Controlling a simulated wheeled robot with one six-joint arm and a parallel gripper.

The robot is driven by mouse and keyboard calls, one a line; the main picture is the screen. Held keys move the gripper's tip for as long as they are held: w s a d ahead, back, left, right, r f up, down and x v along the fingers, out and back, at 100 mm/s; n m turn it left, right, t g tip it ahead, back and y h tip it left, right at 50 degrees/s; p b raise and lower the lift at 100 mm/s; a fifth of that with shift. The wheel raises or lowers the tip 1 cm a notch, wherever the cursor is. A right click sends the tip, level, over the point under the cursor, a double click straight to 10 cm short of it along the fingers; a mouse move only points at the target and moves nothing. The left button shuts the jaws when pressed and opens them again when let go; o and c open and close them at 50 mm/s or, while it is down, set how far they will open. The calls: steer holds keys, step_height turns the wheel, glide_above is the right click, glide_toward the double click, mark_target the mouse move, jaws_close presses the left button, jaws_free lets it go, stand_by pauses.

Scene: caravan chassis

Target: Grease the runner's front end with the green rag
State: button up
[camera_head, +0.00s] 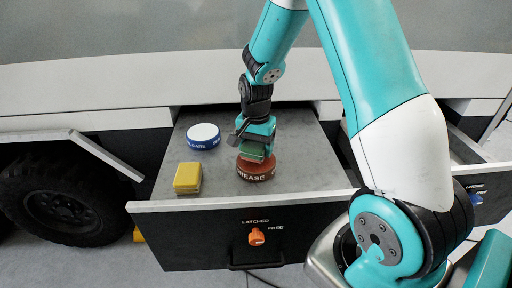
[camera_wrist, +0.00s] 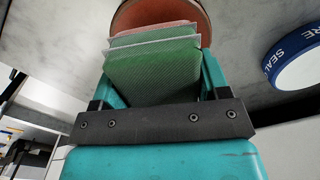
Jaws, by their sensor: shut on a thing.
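My gripper (camera_head: 255,142) is shut on the green rag (camera_head: 254,153), a folded pad. In the wrist view the rag (camera_wrist: 155,75) sits between the two teal fingers, its far edge toward the brown-red grease tin. The grease tin (camera_head: 257,172) stands on the drawer's grey top, right under the rag. Its top (camera_wrist: 160,14) shows partly in the wrist view behind the rag. Whether rag and tin touch, I cannot tell. I cannot make out the runner's front end for sure.
A blue-and-white seal-care tin (camera_head: 203,137) stands left of the grease tin. A yellow block (camera_head: 187,178) lies near the left front. The open drawer (camera_head: 165,207) has an orange latch knob (camera_head: 256,237) on its front. A wheel (camera_head: 62,203) is at far left.

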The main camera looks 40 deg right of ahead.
steer(key=shift+r+p, duration=1.6)
steer(key=shift+r, duration=0.7)
